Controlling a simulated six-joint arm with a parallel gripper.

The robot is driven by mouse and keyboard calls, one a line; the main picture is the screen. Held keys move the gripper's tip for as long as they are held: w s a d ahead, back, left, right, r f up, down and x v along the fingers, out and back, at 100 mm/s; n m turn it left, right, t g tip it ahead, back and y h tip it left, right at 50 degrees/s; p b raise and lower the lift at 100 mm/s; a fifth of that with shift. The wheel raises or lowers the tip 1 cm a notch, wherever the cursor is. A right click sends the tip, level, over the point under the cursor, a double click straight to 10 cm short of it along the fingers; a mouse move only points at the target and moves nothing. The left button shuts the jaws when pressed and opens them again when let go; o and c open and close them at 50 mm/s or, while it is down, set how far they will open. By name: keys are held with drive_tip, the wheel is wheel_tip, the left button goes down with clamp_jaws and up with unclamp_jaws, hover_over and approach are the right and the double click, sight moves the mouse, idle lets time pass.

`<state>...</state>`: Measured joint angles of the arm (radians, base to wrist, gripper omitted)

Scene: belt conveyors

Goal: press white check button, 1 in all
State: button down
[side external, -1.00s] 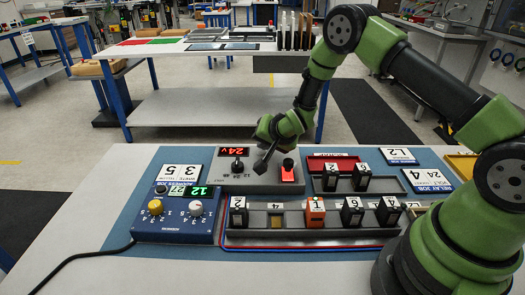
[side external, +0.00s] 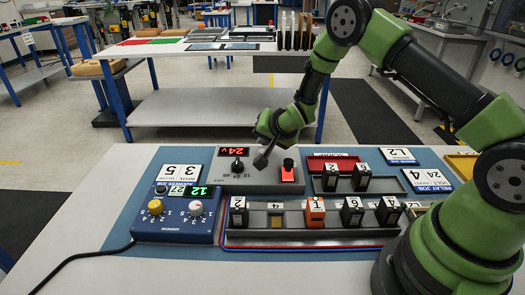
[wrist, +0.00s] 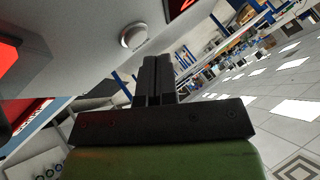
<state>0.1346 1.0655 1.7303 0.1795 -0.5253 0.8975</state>
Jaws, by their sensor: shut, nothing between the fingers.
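The white check button (wrist: 133,36) is a small round white cap on the grey face of a box, in the upper middle of the wrist view. My gripper (wrist: 157,62) is shut and empty, its two dark fingers side by side. Its tips appear just below and right of the button in that view; I cannot tell whether they touch it. In the side view my gripper (side external: 261,162) is over the grey box (side external: 262,185), between its black knob and red switch. The button cannot be made out there.
The grey box has a red 24v display (side external: 236,151), a black knob (side external: 238,165) and a red switch (side external: 289,171). A blue box with dials (side external: 175,225) stands front left. A rail (side external: 275,234) with numbered blocks is in front; a red tray (side external: 318,163) is right.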

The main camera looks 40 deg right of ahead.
drive_tip(key=shift+r, duration=2.5)
drive_tip(key=s+a+r+n+y, duration=0.1)
drive_tip(key=s+a+r+n, duration=0.1)
drive_tip(key=s+r, duration=0.55)
drive_tip(key=s+a+r+n, duration=0.1)
drive_tip(key=s+a+r, duration=0.3)
drive_tip(key=r, duration=0.6)
drive_tip(key=s+a+r+n+g+y, duration=0.1)
drive_tip(key=s+n, duration=0.1)
drive_tip(key=s, duration=0.7)
drive_tip(key=s+a+r+n+y, duration=0.1)
drive_tip(key=s+a+r, duration=0.1)
drive_tip(key=s, duration=0.7)
drive_tip(key=shift+s+n+g, duration=0.3)
drive_tip(key=shift+n+g, duration=0.1)
